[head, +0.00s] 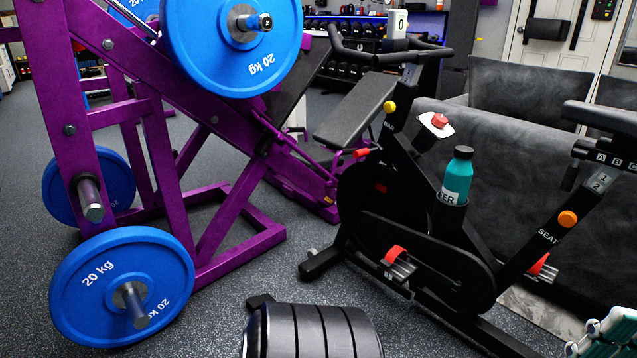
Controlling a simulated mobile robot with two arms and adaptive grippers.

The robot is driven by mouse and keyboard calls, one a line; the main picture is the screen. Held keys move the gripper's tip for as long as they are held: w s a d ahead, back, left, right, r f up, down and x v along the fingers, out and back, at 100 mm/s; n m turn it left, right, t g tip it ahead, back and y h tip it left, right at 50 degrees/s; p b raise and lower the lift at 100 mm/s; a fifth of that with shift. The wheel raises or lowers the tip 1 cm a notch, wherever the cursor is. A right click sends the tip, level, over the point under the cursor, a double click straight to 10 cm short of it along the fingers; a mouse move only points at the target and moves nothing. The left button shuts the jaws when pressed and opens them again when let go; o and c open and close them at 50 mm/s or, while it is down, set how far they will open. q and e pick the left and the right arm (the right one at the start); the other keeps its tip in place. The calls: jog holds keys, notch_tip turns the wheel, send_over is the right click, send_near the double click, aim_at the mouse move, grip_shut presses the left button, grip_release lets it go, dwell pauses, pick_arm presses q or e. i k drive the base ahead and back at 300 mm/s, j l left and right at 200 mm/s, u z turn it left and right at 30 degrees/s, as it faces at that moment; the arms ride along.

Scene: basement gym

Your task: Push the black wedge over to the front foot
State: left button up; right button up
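A small flat black piece (262,300), which looks like the wedge, lies on the speckled floor in front of the exercise bike. Its near part is hidden behind a large black ribbed rounded object. The bike's front foot (322,262) is a black bar on the floor under the handlebar end. The black piece lies apart from the foot, nearer to me and a little to the left, with bare floor between them.
The black ribbed object (315,332) stands at bottom centre. A purple weight rack (215,245) with blue plates (122,287) is at left. The bike (400,230) holds a teal bottle (457,177). A teal-and-white object (608,334) is cut off at bottom right. A dark sofa (520,170) stands behind.

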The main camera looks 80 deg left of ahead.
aim_at(253, 304)
jog(key=u, duration=0.9)
jog(key=l+u, duration=0.1)
jog(key=u, duration=1.7)
jog(key=k+u, duration=0.1)
jog(key=u, duration=0.35)
